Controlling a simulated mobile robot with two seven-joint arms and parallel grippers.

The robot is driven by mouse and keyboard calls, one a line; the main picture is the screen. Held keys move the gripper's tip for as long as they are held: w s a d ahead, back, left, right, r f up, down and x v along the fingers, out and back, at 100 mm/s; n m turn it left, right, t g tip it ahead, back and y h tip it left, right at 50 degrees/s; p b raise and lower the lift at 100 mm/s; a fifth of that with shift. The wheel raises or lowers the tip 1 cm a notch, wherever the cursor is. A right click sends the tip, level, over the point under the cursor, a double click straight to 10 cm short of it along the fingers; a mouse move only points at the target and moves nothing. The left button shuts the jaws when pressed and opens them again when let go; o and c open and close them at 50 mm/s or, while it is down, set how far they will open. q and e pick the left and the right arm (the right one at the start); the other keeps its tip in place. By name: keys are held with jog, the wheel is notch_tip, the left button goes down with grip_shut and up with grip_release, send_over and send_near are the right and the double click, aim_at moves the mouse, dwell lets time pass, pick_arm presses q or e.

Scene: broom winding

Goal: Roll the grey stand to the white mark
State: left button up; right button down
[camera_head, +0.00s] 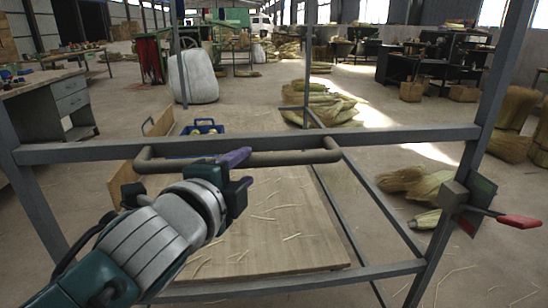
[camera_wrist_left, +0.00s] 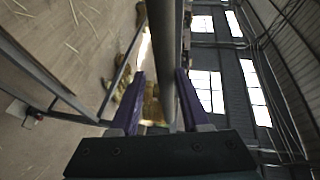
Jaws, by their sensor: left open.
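The grey stand (camera_head: 400,135) is a metal frame right in front of me, with upright posts and a low wooden board (camera_head: 270,235) inside it. A grey-brown handle bar (camera_head: 290,158) runs along its near crossbar; it also shows in the left wrist view (camera_wrist_left: 163,50). My left gripper (camera_head: 238,160) is at the handle bar. In the left wrist view its purple fingers (camera_wrist_left: 160,95) are apart, one on each side of the bar, and not closed on it. My right gripper is out of view. I cannot make out the white mark.
A grey box with a red lever (camera_head: 518,221) sticks out from the stand's right post. Straw bundles (camera_head: 415,183) lie on the floor to the right. A white sack (camera_head: 194,76) and a blue crate (camera_head: 203,127) are beyond the frame. A grey workbench (camera_head: 50,98) stands left.

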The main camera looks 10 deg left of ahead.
pick_arm(q)
jog(key=shift+o, duration=1.1)
jog(key=shift+r, duration=0.1)
jog(key=shift+s, duration=0.1)
jog(key=shift+s+r+p, duration=0.15)
jog(key=shift+s+p, duration=0.15)
jog(key=shift+s, duration=0.1)
jog(key=p+v, duration=0.2)
jog(key=v, duration=0.7)
